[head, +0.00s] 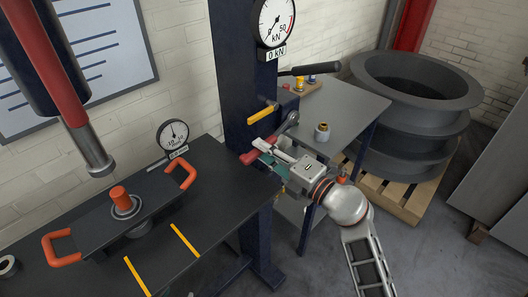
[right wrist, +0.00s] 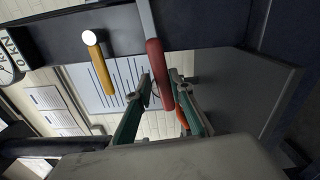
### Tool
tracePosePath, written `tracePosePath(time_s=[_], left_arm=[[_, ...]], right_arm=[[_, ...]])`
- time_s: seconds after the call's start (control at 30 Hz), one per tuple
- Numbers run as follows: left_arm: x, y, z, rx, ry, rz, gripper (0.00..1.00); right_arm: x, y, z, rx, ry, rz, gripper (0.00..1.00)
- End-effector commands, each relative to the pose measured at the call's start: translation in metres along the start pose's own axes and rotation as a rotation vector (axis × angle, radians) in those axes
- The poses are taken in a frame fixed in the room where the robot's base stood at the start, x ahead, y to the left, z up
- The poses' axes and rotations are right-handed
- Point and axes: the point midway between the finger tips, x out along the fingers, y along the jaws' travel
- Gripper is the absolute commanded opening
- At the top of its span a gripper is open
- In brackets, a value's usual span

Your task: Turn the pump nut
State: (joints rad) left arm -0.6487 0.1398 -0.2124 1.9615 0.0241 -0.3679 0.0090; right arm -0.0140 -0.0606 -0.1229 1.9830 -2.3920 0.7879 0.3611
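A spanner-like tool with a grey shank and a red handle (head: 256,157) reaches out from the dark blue press column; its round grey head (head: 291,118) shows above my gripper. I cannot make out the pump nut itself. My right gripper (head: 273,154) is at the red handle. In the right wrist view the handle (right wrist: 158,75) runs between the two teal fingers of this gripper (right wrist: 161,84). The fingers stand apart, with a gap showing beside the handle. My left gripper is not in view.
A yellow lever (head: 262,116) and a dark pump handle (head: 302,70) stick out near the column. A grey side table (head: 348,108) holds a brass-topped part (head: 322,131). A black bench (head: 200,215) with an orange-handled plate (head: 90,220) stands left; large dark rings (head: 415,110) sit behind right.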

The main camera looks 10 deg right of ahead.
Motion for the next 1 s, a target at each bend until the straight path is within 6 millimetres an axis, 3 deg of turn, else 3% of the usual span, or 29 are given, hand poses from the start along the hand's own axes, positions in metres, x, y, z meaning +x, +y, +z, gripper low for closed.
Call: tracePosePath(time_s=[0.33, 0.67, 1.0], left_arm=[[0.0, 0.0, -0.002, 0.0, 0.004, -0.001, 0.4], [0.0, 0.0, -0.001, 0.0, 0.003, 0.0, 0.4], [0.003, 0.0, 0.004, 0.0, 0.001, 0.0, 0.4]], right_arm=[[0.0, 0.005, 0.0, 0.021, 0.001, 0.004, 0.2], [0.001, 0.041, 0.006, 0.249, -0.001, 0.006, 0.2], [-0.001, 0.027, 0.003, 0.183, 0.002, -0.001, 0.2]])
